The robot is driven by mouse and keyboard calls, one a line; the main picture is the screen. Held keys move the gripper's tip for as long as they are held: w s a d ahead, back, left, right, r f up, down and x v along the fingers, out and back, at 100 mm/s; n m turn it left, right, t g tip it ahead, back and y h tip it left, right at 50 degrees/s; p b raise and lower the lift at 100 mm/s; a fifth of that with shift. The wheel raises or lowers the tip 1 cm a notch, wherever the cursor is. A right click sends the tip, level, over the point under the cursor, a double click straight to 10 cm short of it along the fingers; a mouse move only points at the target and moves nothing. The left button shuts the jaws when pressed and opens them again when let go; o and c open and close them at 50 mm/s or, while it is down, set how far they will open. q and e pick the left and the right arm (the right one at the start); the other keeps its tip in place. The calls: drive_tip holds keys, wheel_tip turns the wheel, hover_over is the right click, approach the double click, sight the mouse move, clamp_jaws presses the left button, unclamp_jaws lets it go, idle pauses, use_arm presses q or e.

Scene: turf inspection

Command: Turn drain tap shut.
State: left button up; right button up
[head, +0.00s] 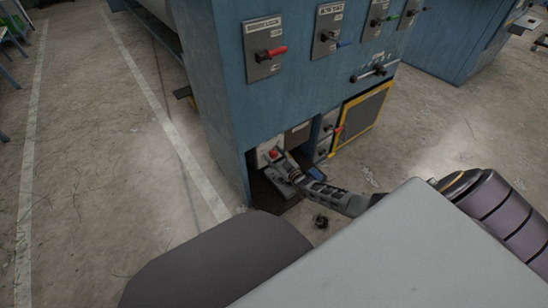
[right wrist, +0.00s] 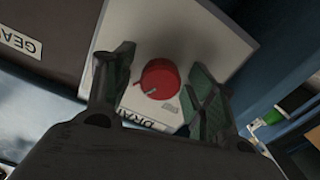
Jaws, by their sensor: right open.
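The drain tap is a round red knob (right wrist: 160,79) on a pale plate (right wrist: 185,30) with a partly hidden label starting "DRAI". In the head view the red knob (head: 274,153) sits low in an opening of the blue machine. My right gripper (right wrist: 157,83) is open, with one green-padded finger on each side of the knob. I cannot tell whether the fingers touch it. In the head view my right gripper (head: 277,168) reaches into the opening at the plate. My left gripper is not in view.
The blue machine (head: 225,100) has a row of levers above, including a red lever (head: 272,52) and a blue one (head: 341,43). A yellow-framed panel (head: 362,117) is right of the opening. A green-handled part (right wrist: 270,117) is near the right finger.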

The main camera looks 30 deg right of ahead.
drive_tip(key=shift+w, duration=0.25)
drive_tip(key=c, duration=1)
